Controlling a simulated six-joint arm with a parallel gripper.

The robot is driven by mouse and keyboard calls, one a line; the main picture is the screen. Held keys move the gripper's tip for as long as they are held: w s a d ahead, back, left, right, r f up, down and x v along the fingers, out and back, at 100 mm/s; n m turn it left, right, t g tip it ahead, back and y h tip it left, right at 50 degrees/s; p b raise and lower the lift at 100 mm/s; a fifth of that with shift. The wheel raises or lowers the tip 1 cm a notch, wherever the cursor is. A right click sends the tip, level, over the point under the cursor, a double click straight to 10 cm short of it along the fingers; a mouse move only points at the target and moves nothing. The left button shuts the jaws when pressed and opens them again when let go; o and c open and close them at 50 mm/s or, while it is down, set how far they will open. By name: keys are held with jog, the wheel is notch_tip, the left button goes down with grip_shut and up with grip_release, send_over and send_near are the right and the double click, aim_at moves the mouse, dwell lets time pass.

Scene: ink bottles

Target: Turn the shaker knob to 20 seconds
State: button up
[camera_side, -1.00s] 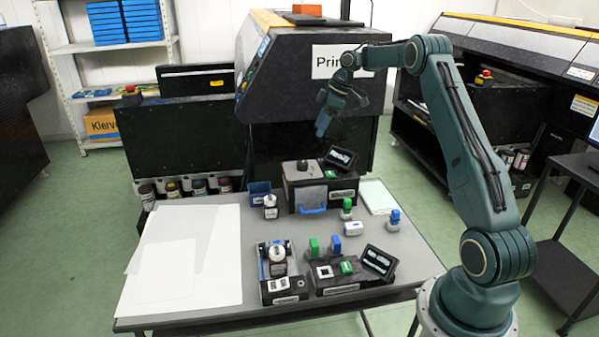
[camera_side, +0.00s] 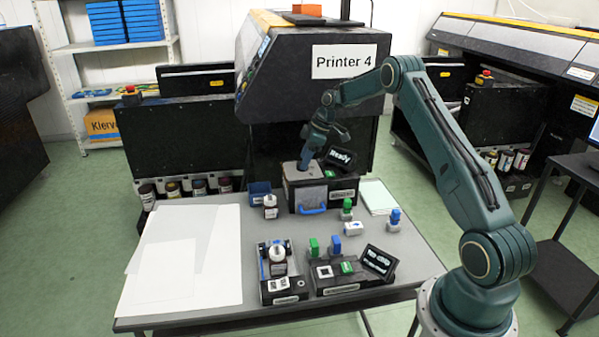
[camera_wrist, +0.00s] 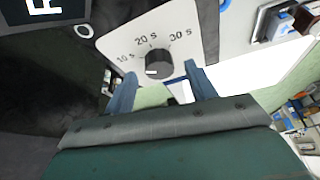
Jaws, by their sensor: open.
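The shaker (camera_side: 318,193) is a dark box at the back middle of the table, with a light top plate and a blue handle. Its round dark knob (camera_wrist: 161,63) sits on a white dial plate (camera_wrist: 135,45) marked 10 s, 20 s and 30 s in the wrist view. A small white mark shows on the knob's near-left side; I cannot tell which label it points to. My gripper (camera_wrist: 160,73) is open, with its blue fingers on either side of the knob's near edge; contact is unclear. In the side view my gripper (camera_side: 305,164) hides the knob.
The shaker's display (camera_side: 341,156) reads "Ready" just right of my gripper. A blue bin (camera_side: 260,189) and a bottle (camera_side: 270,207) stand left of the shaker. Stamps and another device with a display (camera_side: 378,261) stand in front. White sheets cover the table's left side.

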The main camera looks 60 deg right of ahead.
jog(key=shift+w+a+f, duration=0.15)
jog(key=shift+w+f, duration=0.1)
jog(key=shift+f, duration=0.4)
jog(key=c, duration=1)
jog(key=shift+m, duration=0.3)
jog(key=m+h, duration=0.1)
jog(key=m, duration=0.1)
jog(key=m+h, duration=0.1)
jog(key=m, duration=0.2)
jog(key=shift+a+t, duration=0.2)
jog(key=shift+t, duration=0.2)
jog(key=m+h, duration=0.1)
jog(key=m, duration=0.2)
jog(key=m+h, duration=0.1)
jog(key=m, duration=0.2)
jog(key=shift+a+r, duration=0.1)
